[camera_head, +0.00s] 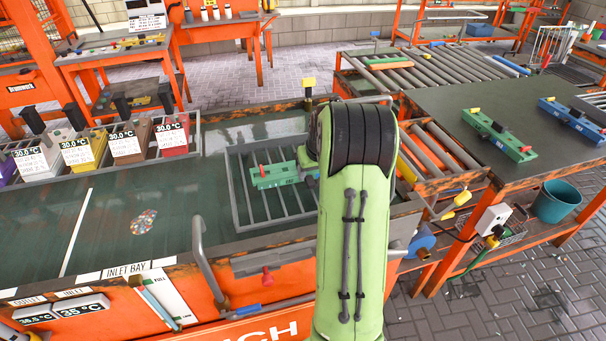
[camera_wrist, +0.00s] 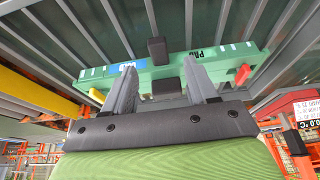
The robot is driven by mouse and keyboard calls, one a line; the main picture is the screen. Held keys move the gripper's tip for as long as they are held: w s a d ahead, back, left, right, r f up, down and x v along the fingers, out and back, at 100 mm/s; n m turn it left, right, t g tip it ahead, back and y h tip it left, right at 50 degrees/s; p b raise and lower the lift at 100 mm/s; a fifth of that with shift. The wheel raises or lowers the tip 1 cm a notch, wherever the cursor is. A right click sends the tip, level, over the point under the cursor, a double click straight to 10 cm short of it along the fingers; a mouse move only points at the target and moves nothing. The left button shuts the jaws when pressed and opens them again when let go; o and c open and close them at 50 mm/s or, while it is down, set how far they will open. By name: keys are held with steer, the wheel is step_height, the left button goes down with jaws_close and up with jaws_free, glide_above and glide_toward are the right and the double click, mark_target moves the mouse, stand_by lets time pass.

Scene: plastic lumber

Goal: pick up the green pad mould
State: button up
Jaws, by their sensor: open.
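The green pad mould (camera_head: 272,175) lies on a grey slatted rack (camera_head: 236,190) set in the wet dark bench top. Its right end is hidden behind my arm in the head view. In the wrist view the mould (camera_wrist: 88,78) spans the picture as a green bar with lettering, dark blocks at its middle and a red knob near its right end. My gripper (camera_wrist: 160,66) is open, its two grey fingers apart in front of the mould's middle. Nothing is seen held between them. Whether the fingers touch the mould I cannot tell. The head view hides the fingers behind my arm.
Another green mould (camera_head: 498,135) and a blue mould (camera_head: 574,119) lie on the dark table at right. Several coloured containers with temperature signs, one yellow (camera_head: 84,150), line the bench's far left. A metal handle (camera_head: 207,262) rises at the bench's front edge.

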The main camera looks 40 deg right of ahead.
mark_target(310, 180)
steer(key=b+x, duration=0.1)
steer(key=x, duration=0.5)
steer(key=shift+w+d+r, duration=0.1)
steer(key=shift+w+d, duration=0.05)
steer(key=shift+r, duration=0.1)
jaws_close()
stand_by(0.9)
steer(key=shift+r, duration=0.15)
